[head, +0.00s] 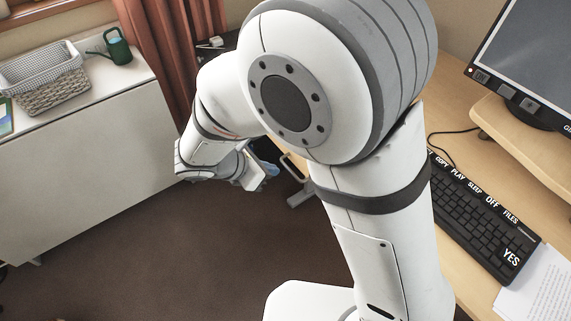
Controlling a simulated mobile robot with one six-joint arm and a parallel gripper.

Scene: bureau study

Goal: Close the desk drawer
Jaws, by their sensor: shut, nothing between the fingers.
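My arm fills the middle of the head view and hides much of the desk's left side. My gripper (257,181) is small and partly turned away, left of the arm's large joint. It is shut and empty.
The wooden desk (456,255) holds a black keyboard (480,215), a monitor (525,60) on a wooden stand, and papers (540,290). At left, a pale cabinet (90,150) carries a basket (48,82) and a green watering can (118,46). The brown floor (170,250) between is clear.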

